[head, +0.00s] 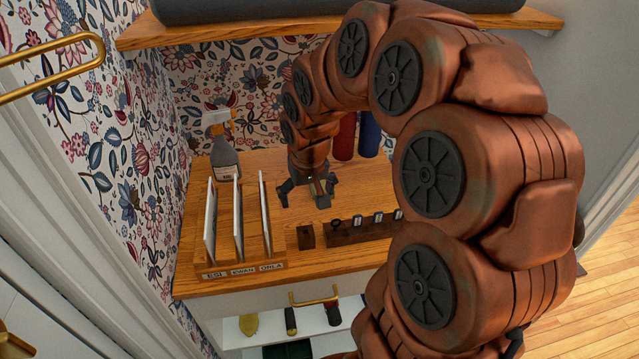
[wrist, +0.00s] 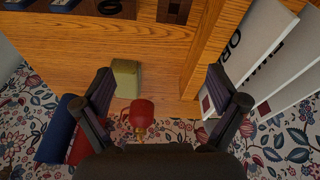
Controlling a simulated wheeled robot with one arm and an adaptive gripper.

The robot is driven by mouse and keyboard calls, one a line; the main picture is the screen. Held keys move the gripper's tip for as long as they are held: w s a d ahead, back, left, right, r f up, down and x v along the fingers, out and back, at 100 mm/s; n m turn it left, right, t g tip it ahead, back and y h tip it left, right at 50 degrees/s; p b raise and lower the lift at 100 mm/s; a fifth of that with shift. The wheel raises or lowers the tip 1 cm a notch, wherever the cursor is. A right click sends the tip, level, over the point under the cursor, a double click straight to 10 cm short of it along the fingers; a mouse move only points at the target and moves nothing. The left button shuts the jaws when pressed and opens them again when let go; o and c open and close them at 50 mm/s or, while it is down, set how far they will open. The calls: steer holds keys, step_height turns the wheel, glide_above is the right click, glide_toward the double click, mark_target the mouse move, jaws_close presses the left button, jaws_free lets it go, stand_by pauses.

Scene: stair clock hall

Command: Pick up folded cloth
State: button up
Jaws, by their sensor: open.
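A small olive-yellow block (wrist: 126,78) with soft-looking edges lies on the wooden counter in the wrist view. It may be the folded cloth, but I cannot be sure. It sits between my fingers' lines, left of centre and apart from both fingers. In the head view I cannot make it out; my arm covers that part of the counter. A dark green flat thing (head: 287,350) lies on the shelf under the counter, partly cut off; I cannot tell if it is cloth. My gripper (head: 304,194) is open and empty above the counter, also seen in the wrist view (wrist: 159,76).
A red bottle-like thing (wrist: 140,112) stands behind the block. A letter rack (head: 240,262) holds upright white panels, with a spray bottle (head: 224,150) behind it. A dark key holder (head: 360,232) lies along the front. Red (head: 344,138) and blue (head: 369,135) cylinders stand behind.

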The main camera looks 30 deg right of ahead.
steer(key=m+t+h, duration=0.1)
steer(key=m+t, duration=0.1)
glide_above(323, 185)
step_height(323, 185, down, 4)
steer(key=shift+r, duration=0.2)
steer(key=shift+p+x, duration=1.55)
steer(key=shift+x, duration=1.85)
steer(key=shift+f, duration=0.3)
steer(key=shift+f+b, duration=0.25)
steer(key=shift+b, duration=0.25)
steer(key=shift+c, duration=0.3)
steer(key=c, duration=1.2)
